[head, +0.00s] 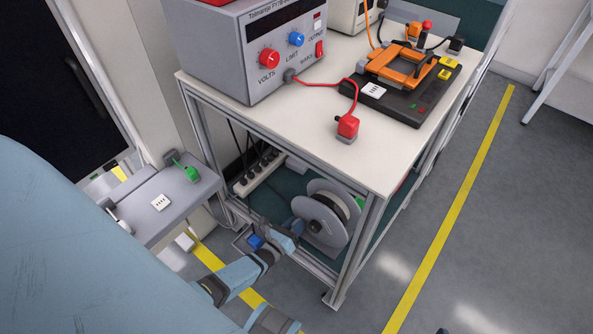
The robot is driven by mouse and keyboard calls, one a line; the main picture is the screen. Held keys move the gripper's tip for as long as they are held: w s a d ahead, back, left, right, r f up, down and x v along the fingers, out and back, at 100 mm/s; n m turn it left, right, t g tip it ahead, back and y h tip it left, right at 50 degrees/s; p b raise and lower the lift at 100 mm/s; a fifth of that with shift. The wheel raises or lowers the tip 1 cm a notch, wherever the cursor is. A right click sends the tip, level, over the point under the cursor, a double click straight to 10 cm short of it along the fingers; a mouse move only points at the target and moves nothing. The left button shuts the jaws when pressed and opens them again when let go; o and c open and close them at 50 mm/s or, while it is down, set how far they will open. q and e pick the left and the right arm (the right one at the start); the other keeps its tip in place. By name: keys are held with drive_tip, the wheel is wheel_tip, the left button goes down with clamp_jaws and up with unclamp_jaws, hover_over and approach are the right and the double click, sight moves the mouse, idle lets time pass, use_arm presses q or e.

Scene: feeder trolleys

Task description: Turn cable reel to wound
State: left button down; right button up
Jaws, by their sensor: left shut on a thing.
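The cable reel (322,230) stands on the lower shelf of the trolley, under the tabletop. My left gripper (295,229) reaches in from the lower left to the left edge of the reel's near flange. It is shut at the reel; the gripped part, perhaps a small crank handle, is hidden by the fingers. How far the reel is turned cannot be told. My right gripper is not in view.
The white tabletop (300,115) overhangs the reel, and a grey frame post (355,255) stands to its right. A power supply (245,60), red plug (347,127) and black fixture (405,105) sit above. A power strip (258,172) lies behind. A grey side shelf (185,190) is at left.

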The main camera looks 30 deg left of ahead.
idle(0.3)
use_arm(q)
drive_tip(key=c, duration=0.9)
unclamp_jaws()
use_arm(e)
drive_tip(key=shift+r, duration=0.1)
use_arm(q)
drive_tip(key=shift+s+a, duration=0.1)
